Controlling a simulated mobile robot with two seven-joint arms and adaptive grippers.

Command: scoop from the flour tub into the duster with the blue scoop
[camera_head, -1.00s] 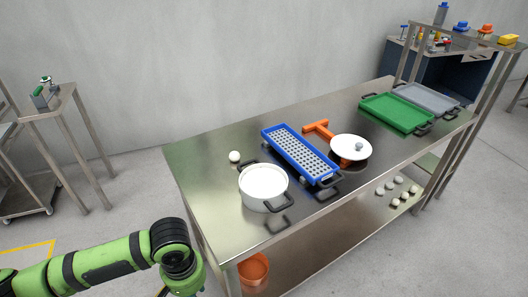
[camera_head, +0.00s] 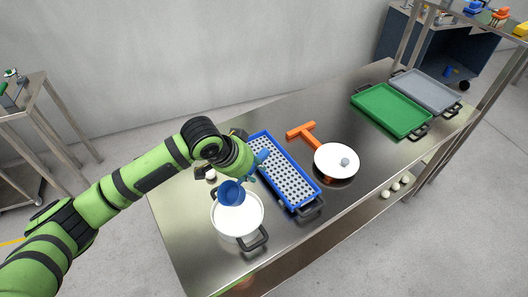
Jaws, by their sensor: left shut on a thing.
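The flour tub (camera_head: 238,238), a white round pot with dark handles, stands near the table's left end, its white contents partly hidden. My left gripper (camera_head: 250,178) is above the tub's far edge, shut on the blue scoop (camera_head: 231,193); my green wrist hides most of its fingers. The scoop's round bowl is over the tub's opening; whether it touches the flour or holds any is unclear. A blue tray with a perforated grey top (camera_head: 287,178) lies right of the tub; I cannot tell whether it is the duster. My right gripper is out of view.
A white round lid with a grey knob (camera_head: 335,158) and an orange T-shaped tool (camera_head: 304,133) lie right of the blue tray. Green (camera_head: 392,110) and grey (camera_head: 428,92) trays are at the far right. The steel table (camera_head: 330,95) is bare along its back.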

